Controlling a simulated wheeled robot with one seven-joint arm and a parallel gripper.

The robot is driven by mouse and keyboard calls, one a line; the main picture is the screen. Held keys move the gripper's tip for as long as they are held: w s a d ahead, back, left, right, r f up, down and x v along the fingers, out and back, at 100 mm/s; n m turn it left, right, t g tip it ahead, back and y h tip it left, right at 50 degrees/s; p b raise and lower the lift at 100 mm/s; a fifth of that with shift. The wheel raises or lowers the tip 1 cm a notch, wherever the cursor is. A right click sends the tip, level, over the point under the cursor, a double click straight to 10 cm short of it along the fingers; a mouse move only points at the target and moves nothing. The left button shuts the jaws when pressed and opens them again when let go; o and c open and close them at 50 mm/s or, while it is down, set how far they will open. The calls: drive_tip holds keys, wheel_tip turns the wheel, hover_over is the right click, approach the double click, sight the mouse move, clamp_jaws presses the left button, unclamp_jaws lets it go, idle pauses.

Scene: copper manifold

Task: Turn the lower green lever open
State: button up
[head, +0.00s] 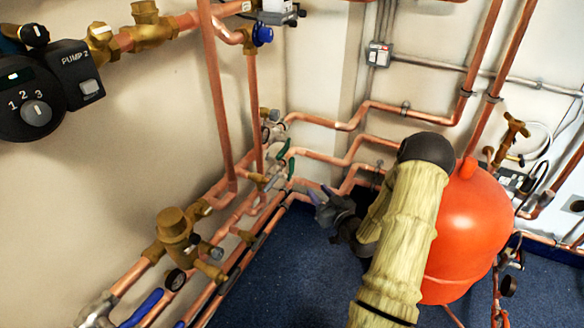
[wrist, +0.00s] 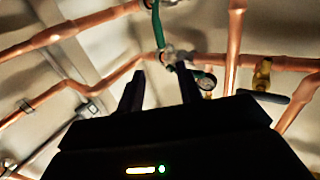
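Two green levers sit on the copper pipes near the wall corner in the head view. The upper green lever (head: 283,149) slants, and the lower green lever (head: 291,168) stands nearly upright just below it. My gripper (head: 319,194) is to the right of and below the lower lever, apart from it. In the wrist view, my gripper (wrist: 160,92) has its two dark fingers spread with nothing between them. A green lever (wrist: 157,24) shows beyond the fingertips, and a second green part (wrist: 187,84) is partly hidden behind the right finger. I cannot tell which is the lower one there.
Copper pipes (head: 330,158) run along both walls around the corner. A red tank (head: 475,225) stands close on the right of my arm. A brass valve (head: 175,228) and blue handles (head: 143,308) are at lower left. Blue floor (head: 290,260) is open below my gripper.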

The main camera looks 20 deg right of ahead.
sight(293, 164)
idle(0.3)
drive_tip(key=w+b, duration=0.2)
drive_tip(key=w, duration=0.3)
drive_tip(key=w+a+b, duration=0.1)
drive_tip(key=w+b, duration=0.1)
drive_tip(key=w, duration=0.4)
drive_tip(key=w+b, duration=0.2)
drive_tip(key=w, duration=0.3)
drive_tip(key=shift+w+a+f, duration=0.1)
drive_tip(key=shift+w+a, duration=0.05)
drive_tip(key=shift+w, duration=0.05)
drive_tip(key=shift+w+b, duration=0.35)
drive_tip(key=shift+w, duration=0.15)
clamp_jaws()
